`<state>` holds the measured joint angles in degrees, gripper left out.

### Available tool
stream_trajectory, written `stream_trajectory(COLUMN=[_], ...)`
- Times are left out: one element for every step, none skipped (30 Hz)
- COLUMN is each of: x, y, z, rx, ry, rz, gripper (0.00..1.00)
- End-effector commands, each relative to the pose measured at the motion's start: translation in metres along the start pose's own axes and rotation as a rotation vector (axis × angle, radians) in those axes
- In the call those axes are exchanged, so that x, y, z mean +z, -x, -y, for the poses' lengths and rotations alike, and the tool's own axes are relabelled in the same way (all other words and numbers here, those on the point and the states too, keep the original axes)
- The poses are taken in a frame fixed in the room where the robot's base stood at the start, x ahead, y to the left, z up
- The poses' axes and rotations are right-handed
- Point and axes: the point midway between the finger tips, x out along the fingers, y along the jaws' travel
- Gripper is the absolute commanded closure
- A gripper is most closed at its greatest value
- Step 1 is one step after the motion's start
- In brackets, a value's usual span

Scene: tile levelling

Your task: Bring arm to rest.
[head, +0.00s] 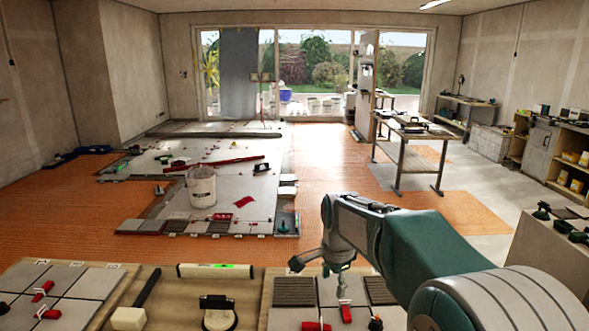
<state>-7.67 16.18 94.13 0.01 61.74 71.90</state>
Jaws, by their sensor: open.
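My arm reaches in from the lower right of the head view, bent at the elbow. My gripper (339,268) points down over the grey tiles on the wooden bench (255,290). It looks small and dark in this view, with its fingers apart and nothing seen between them. Red levelling wedges (345,312) lie on the tiles below it. I cannot tell the exact height of the gripper above the tiles.
On the bench are a mallet (130,316), a spirit level (215,271) and a suction cup (218,314). A bucket (201,188) stands on the part-tiled floor behind. A worktable (415,135) stands farther right. The orange floor matting between is largely clear.

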Motion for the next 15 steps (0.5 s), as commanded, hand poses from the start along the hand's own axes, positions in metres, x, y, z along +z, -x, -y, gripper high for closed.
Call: stream_trajectory(x=[0.0, 0.001, 0.001, 0.002, 0.003, 0.004, 0.005, 0.006, 0.008, 0.009, 0.01, 0.013, 0.014, 0.016, 0.018], y=[0.014, 0.02, 0.028, 0.034, 0.039, 0.046, 0.051, 0.055, 0.061, 0.065, 0.069, 0.073, 0.076, 0.079, 0.082], z=[-0.013, -0.02, -0.029, -0.037, -0.044, -0.054, -0.062, -0.07, -0.08, -0.088, -0.097, -0.107, -0.115, -0.123, -0.134], rx=[-0.019, -0.028, -0.039, -0.047, -0.056, -0.066, -0.075, -0.082, -0.092, -0.099, -0.106, -0.115, -0.122, -0.128, -0.136], ry=[0.045, 0.076, 0.117, 0.149, 0.18, 0.223, 0.254, 0.285, 0.327, 0.359, 0.39, 0.431, 0.463, 0.495, 0.536], rz=[-0.008, -0.013, -0.019, -0.024, -0.029, -0.037, -0.044, -0.05, -0.06, -0.067, -0.074, -0.085, -0.094, -0.103, -0.115], gripper=[0.3, 0.3, 0.3, 0.3, 0.3, 0.3, 0.3, 0.3, 0.3, 0.3, 0.3, 0.3, 0.3, 0.3, 0.3])
